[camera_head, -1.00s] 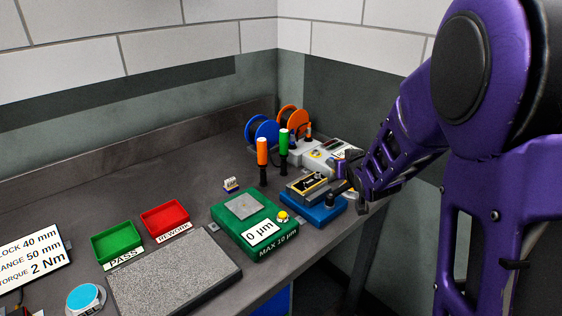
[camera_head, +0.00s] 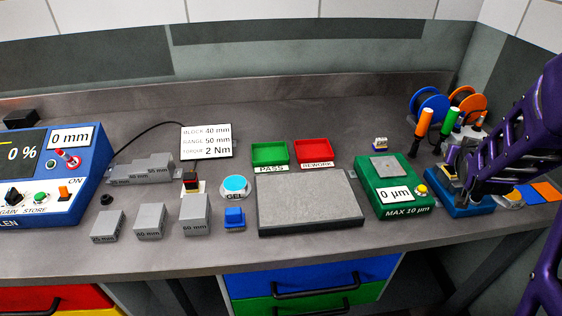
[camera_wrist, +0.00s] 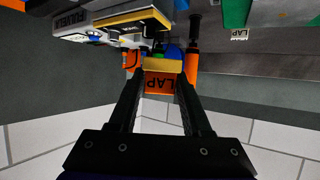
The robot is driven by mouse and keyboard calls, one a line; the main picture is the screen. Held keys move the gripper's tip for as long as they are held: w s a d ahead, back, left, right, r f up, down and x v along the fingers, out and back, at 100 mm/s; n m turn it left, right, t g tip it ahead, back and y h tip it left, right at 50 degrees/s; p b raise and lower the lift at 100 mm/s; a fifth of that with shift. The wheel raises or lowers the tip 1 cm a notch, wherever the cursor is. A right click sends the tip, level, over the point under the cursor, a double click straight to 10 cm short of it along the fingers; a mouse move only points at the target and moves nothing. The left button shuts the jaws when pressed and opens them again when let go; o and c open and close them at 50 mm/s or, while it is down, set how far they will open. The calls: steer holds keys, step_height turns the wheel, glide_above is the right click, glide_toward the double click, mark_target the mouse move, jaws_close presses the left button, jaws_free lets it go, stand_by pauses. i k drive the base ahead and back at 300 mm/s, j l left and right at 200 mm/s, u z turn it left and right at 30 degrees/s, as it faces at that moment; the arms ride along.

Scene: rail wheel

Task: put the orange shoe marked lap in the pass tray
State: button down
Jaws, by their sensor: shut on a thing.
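The orange shoe marked LAP (camera_wrist: 160,83) is between the two fingers of my gripper (camera_wrist: 162,68) in the wrist view. The fingers are shut on it, and a tan strip shows along its edge. In the head view my gripper is at the right, by the blue stand (camera_head: 473,209); my arm hides the fingertips and the shoe there. The green pass tray (camera_head: 270,154) stands near the middle of the bench, behind the PASS label, and looks empty.
The red rework tray (camera_head: 313,152) adjoins the pass tray on its right. A grey plate (camera_head: 308,201) lies in front of both. The green gauge (camera_head: 400,201), orange-handled tool (camera_head: 424,122) and green-handled tool (camera_head: 449,123) stand between the trays and my arm.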

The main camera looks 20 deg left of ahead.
mark_target(269, 156)
steer(key=j+u, duration=0.15)
steer(key=u, duration=0.2)
steer(key=k+j+u, duration=0.1)
steer(key=u, duration=0.2)
steer(key=j, duration=1.05)
steer(key=k, duration=0.05)
